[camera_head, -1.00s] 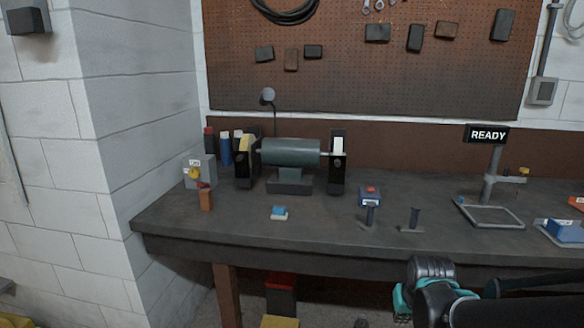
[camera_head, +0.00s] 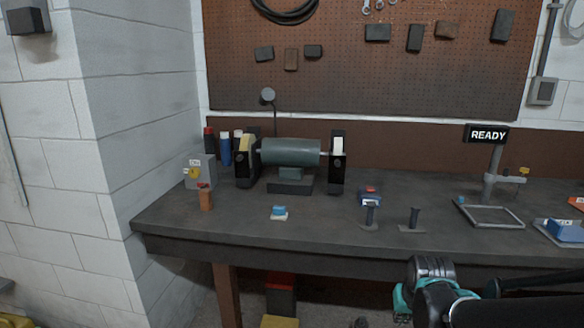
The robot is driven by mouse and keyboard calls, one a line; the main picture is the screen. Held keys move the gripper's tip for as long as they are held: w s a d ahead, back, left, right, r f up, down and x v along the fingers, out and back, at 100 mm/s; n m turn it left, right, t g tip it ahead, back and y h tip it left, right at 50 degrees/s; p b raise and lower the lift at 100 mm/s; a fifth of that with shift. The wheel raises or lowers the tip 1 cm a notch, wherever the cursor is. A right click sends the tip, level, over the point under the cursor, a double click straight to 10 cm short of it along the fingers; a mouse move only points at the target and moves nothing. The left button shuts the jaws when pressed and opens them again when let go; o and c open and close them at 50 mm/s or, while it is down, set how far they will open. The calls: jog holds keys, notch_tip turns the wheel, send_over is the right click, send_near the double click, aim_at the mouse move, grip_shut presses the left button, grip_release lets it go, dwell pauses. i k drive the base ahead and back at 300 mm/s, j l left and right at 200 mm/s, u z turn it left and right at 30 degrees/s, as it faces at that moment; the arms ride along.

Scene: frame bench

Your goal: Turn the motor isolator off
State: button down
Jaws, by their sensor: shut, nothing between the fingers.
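The motor isolator is a small grey box (camera_head: 207,169) at the left end of the bench, in the head view. It has a yellow rotary knob (camera_head: 193,172) on its front and a small white label above that appears to read ON. The knob's exact angle is too small to tell. The bench grinder (camera_head: 290,152), with a green motor body, stands to the right of the isolator. My arm shows at the lower right, in front of the bench and well away from the isolator.
A brown block (camera_head: 206,200) with a red top stands just in front of the isolator. Several bottles (camera_head: 225,150) stand behind it. A blue and white block (camera_head: 279,212), a blue box with a red top (camera_head: 370,189) and two dark posts are on the bench. A READY sign (camera_head: 487,134) stands right.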

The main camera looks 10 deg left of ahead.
aim_at(193, 173)
jog(key=u, duration=1.3)
